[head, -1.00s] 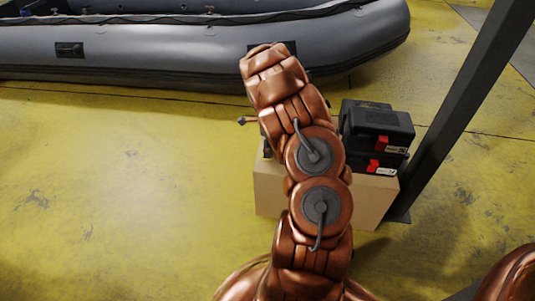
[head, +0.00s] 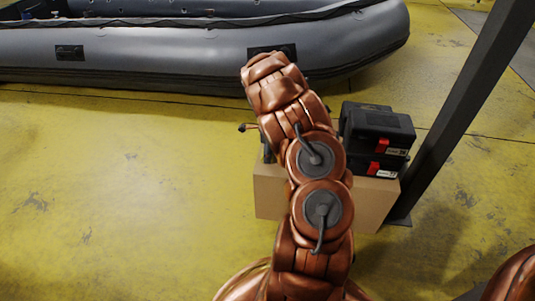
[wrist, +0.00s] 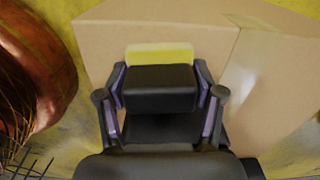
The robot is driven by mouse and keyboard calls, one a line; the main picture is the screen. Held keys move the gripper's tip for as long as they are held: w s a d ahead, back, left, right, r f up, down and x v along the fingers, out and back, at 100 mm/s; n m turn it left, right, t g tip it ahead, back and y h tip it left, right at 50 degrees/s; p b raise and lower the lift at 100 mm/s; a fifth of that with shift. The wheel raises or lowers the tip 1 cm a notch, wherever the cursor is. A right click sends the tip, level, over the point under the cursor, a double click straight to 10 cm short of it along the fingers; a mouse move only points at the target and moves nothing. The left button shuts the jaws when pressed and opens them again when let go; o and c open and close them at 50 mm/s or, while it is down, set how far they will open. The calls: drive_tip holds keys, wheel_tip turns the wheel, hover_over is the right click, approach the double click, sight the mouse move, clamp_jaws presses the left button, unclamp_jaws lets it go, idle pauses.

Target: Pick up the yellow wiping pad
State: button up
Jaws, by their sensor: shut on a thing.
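The yellow wiping pad (wrist: 160,53) shows in the wrist view as a pale yellow strip at the far end of my gripper. My gripper (wrist: 160,82) is shut on it, one dark finger on each side, with a black block-like part in front of the strip. The cardboard box (wrist: 100,42) lies behind and below the pad; I cannot tell whether the pad touches it. In the head view my copper arm hides the pad and most of the gripper.
Two stacked black cases (head: 375,135) with red latches stand on the right part of the cardboard box (head: 340,205). A dark post (head: 465,105) rises just right of it. A grey inflatable boat (head: 180,50) lies behind. The yellow floor (head: 120,190) at left is clear.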

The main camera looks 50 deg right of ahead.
wheel_tip(320, 180, up, 10)
drive_tip(key=p, duration=0.3)
idle(0.5)
